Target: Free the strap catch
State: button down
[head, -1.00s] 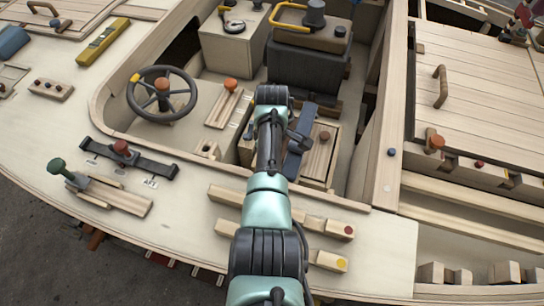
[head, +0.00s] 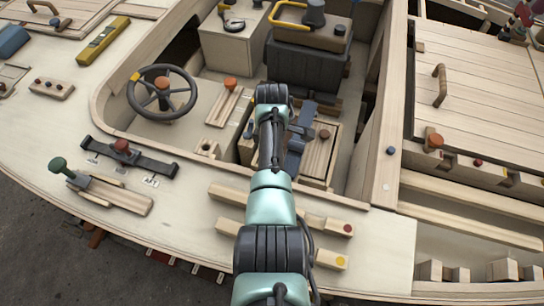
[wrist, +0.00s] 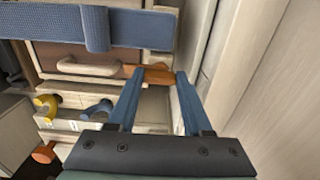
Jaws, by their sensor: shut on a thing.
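In the wrist view a blue webbing strap (wrist: 145,29) runs across a wooden locker front, with a folded loop of strap hanging over it. An orange catch (wrist: 156,74) sits just below the strap, near the locker's right edge. My gripper (wrist: 160,75) has one blue finger on each side of the catch and is shut on it. The fingertips partly cover the catch's ends. In the head view my arm reaches over the cockpit, and the strap (head: 296,150) shows beside it. The catch cannot be made out there.
Below the strap are a wooden handle (wrist: 88,68), a yellow hook (wrist: 46,106) and a blue hook (wrist: 98,109). A pale wall (wrist: 245,60) stands close on the right of my gripper. A steering wheel (head: 162,95) is left of my arm.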

jog(key=shift+c, duration=1.6)
grip_release()
notch_tip(320, 180, up, 13)
jog(key=p, duration=0.3)
